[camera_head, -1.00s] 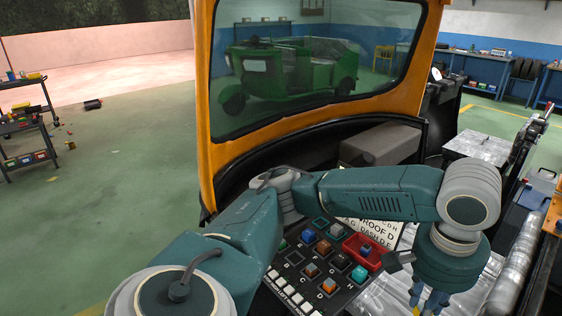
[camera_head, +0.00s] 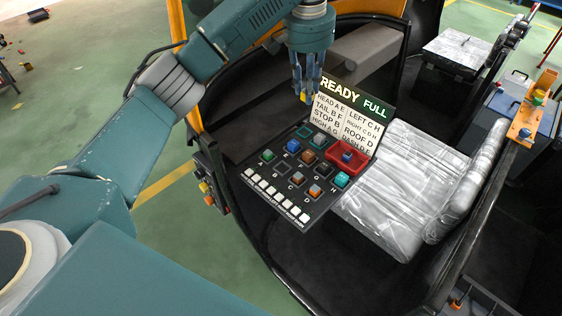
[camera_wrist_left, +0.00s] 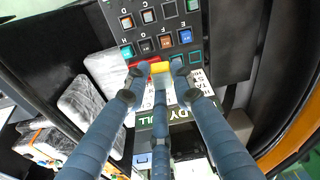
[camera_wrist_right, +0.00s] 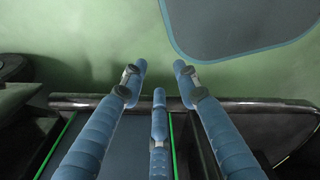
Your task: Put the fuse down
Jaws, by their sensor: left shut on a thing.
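The sign board (camera_head: 345,112) reads READY FULL above fuse names and letters. A wrapped silver seat (camera_head: 395,185) lies right of the panel. An orange holder (camera_head: 524,122) with coloured pieces sits on the right rail.

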